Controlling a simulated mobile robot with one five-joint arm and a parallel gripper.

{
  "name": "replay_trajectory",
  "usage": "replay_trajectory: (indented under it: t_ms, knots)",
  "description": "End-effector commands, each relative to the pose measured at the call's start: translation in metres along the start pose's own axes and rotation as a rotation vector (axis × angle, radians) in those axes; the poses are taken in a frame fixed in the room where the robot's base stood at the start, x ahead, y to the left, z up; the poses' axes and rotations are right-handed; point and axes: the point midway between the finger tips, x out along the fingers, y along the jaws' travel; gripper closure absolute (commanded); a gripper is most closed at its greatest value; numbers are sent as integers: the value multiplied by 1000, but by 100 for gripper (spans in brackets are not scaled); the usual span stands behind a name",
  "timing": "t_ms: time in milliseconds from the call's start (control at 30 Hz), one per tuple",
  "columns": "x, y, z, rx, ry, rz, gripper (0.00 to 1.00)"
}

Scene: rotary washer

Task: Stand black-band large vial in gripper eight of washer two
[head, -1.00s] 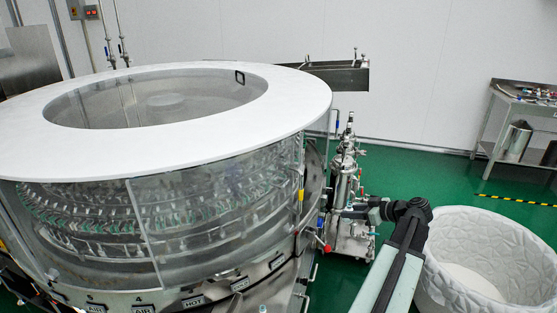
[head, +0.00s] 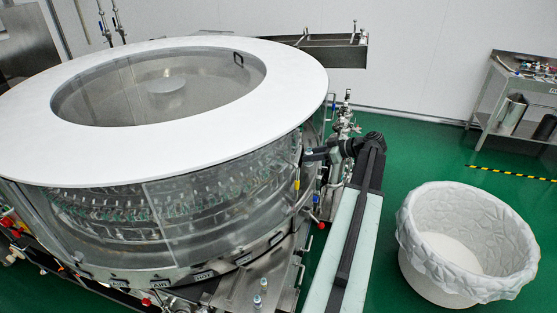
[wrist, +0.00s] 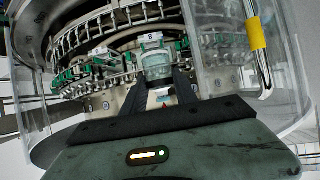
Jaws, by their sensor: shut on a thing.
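In the wrist view my gripper (wrist: 161,90) is shut on a clear glass vial (wrist: 157,62), which shows above the fingers. Washer two (head: 170,200) is the large round machine with a clear drum and white ring top in the head view. In the wrist view its ring of green and metal grippers (wrist: 105,70) is in front of me. A white tag marked 8 (wrist: 151,37) shows just above the vial. Whether the vial touches the washer's gripper cannot be told. In the head view my gripper's fingertips are hidden at the washer's right side.
A clear guard panel (wrist: 210,45) with a yellow-gripped handle (wrist: 257,35) stands close on the right. A lined white bin (head: 465,245) stands on the floor right of my arm.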

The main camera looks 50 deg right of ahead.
Motion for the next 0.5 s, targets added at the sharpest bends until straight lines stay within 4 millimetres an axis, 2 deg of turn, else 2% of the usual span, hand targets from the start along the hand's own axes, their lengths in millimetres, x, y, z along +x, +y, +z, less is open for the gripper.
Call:
replay_trajectory:
  t_ms: [33, 200, 500]
  knots:
    - [13, 2, -7, -2, 0, -4, 100]
    - [51, 6, -28, -2, 0, -3, 100]
    - [110, 14, -60, 0, 0, -1, 100]
